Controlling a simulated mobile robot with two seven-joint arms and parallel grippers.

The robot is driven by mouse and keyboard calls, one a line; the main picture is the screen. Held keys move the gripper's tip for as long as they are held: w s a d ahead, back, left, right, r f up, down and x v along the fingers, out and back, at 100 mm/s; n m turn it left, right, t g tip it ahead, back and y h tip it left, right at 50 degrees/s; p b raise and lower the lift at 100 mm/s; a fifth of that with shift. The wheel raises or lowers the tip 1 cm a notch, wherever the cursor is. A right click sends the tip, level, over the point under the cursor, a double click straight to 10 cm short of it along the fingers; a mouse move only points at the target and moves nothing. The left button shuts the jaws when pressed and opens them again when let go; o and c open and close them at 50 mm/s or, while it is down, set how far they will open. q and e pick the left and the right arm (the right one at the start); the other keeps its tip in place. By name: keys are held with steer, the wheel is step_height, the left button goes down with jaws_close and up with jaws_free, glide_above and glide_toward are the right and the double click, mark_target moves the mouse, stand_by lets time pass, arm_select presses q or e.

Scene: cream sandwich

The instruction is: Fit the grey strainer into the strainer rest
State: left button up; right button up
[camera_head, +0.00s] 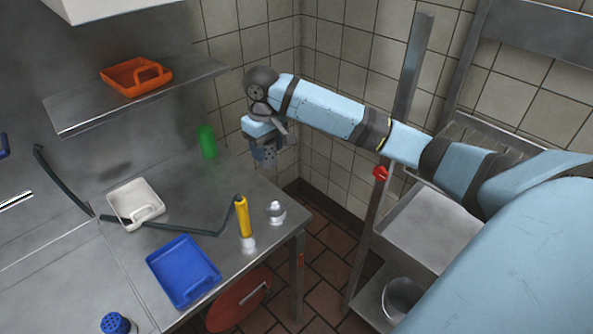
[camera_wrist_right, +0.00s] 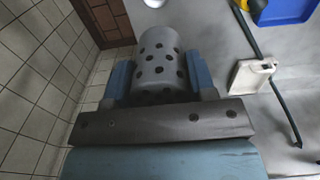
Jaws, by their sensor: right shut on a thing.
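The grey strainer (camera_wrist_right: 158,58) is a cylinder with round holes. My right gripper (camera_wrist_right: 159,78) is shut on it, one blue finger on each side. In the head view, the strainer (camera_head: 265,154) hangs below my right gripper (camera_head: 266,140), in the air near the back right corner of the steel counter. The strainer's far end points away from the wrist. I cannot pick out the strainer rest for certain in either view. My left gripper is not in view.
A green cylinder (camera_head: 207,142) stands near the counter's back edge. An orange tray (camera_head: 135,76) sits on the shelf above.

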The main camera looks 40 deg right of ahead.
steer(key=shift+s+d+f, duration=0.15)
steer(key=shift+d+f, duration=0.1)
steer(key=shift+f, duration=0.3)
steer(key=shift+s+d+f, duration=0.1)
steer(key=shift+d+f, duration=0.15)
steer(key=shift+f, duration=0.25)
steer(key=shift+w+f+p, duration=0.15)
steer(key=shift+f+p, duration=0.35)
steer(key=shift+f, duration=8.45)
steer(key=o, duration=0.9)
steer(key=shift+f, duration=0.15)
step_height(320, 180, up, 12)
steer(key=shift+r, duration=0.2)
